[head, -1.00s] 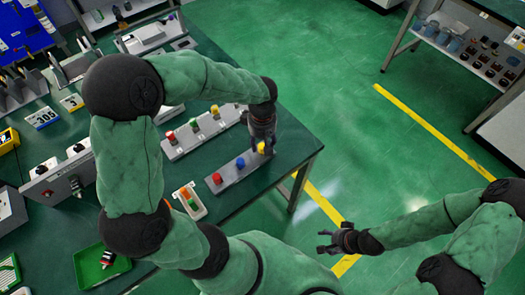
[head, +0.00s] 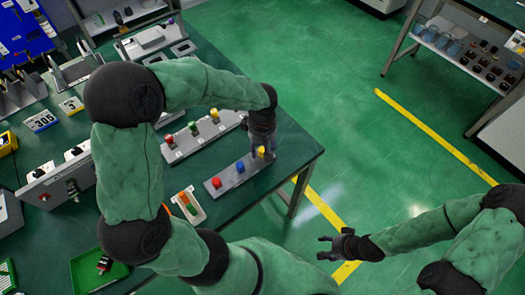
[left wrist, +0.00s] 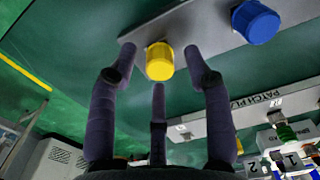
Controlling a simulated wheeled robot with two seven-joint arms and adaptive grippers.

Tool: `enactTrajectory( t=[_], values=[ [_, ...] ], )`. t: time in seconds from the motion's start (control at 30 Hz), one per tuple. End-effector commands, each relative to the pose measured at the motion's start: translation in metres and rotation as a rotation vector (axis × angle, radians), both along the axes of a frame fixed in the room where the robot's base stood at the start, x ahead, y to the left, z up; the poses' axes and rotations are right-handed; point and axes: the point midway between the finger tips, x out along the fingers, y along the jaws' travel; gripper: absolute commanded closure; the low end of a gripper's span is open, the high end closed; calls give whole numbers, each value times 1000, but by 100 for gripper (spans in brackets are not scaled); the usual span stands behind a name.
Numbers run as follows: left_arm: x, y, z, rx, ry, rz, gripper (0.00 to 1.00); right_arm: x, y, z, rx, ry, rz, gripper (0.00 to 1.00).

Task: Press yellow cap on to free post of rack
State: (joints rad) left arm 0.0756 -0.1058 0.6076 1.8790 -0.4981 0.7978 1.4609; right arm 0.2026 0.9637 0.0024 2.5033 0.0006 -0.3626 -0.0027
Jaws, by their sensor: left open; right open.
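The yellow cap (head: 261,152) sits at the right end of the near grey rack (head: 226,187), in line with a blue cap (head: 240,166) and a red cap (head: 216,183). My left gripper (head: 262,142) is open at the yellow cap. In the left wrist view the yellow cap (left wrist: 159,61) lies between its spread fingers (left wrist: 160,75), with a gap on both sides, and the blue cap (left wrist: 255,22) is to the right. The post under the yellow cap is hidden. No bare post is visible on this rack. My right gripper (head: 329,247) is open and empty, away from the table.
A second rack (head: 180,153) behind carries red (head: 169,139), green (head: 193,126) and yellow (head: 214,114) caps. A small tray (head: 188,208) with orange and green pieces lies left of the near rack. The table's right edge (head: 300,170) is close; open floor lies beyond.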

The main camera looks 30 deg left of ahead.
Motion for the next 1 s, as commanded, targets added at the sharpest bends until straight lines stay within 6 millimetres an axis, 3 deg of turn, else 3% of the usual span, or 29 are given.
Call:
enactTrajectory(
  t=[0.53,0.57,0.7,0.73,1.0],
  values=[
    [0,0,0,0,0,0,50,0,0,-1,0,0,0,41],
    [0,0,0,0,0,0,56,0,0,-1,0,0,0,41],
    [0,0,0,0,0,0,95,0,0,-1,0,0,0,41],
    [0,0,0,0,0,0,100,0,0,-1,0,0,0,41],
    [0,0,0,0,0,0,100,0,0,-1,0,0,0,41]
  ],
)
